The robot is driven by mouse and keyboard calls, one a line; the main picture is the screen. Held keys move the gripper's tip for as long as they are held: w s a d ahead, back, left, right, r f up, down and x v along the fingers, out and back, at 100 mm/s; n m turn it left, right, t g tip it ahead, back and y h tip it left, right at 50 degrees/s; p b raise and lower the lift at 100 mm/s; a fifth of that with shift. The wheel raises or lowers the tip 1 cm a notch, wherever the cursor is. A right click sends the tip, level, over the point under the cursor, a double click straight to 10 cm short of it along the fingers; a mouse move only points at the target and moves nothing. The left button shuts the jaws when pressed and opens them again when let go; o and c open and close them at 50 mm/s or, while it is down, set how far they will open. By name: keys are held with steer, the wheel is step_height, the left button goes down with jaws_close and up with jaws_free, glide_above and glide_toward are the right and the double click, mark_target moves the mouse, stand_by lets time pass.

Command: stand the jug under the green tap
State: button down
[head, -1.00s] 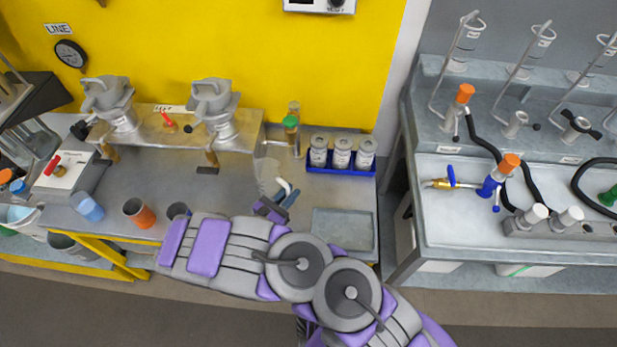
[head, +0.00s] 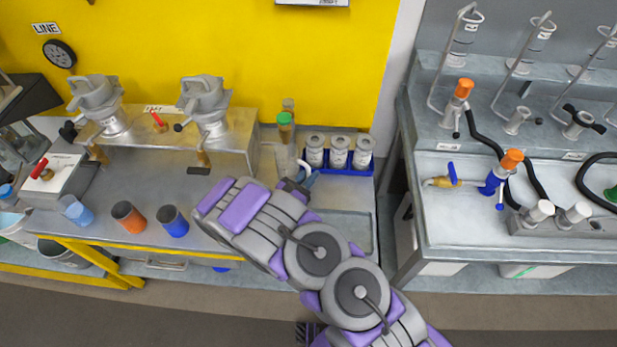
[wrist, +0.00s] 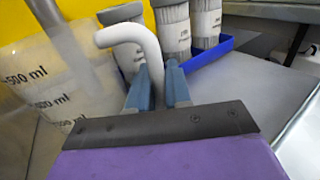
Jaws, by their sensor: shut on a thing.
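The jug (head: 284,160) is clear, with a white handle, and stands upright just in front of the green tap (head: 284,119) at the back of the steel bench. In the wrist view the jug (wrist: 45,100) fills the left side, with ml marks on its wall. My gripper (head: 302,178) is shut on the jug's white handle, which shows between the blue fingers in the wrist view (wrist: 157,85). My arm hides the jug's lower part, so I cannot tell whether its base touches the bench. The tap's outlet over the jug is not clear.
A blue rack (head: 347,168) with several labelled canisters is close right of the jug. A steel step (head: 170,138) with two grey machines is to its left. An orange cup (head: 128,217) and a blue cup (head: 174,221) stand near the front edge. A shallow grey basin (head: 352,232) is at right.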

steer(key=shift+a, duration=0.15)
steer(key=c, duration=1.1)
jaws_free()
steer(key=shift+o, duration=0.2)
steer(key=p+v, duration=0.2)
steer(key=v, duration=1)
steer(key=shift+r+p, duration=0.1)
steer(key=shift+p, duration=0.3)
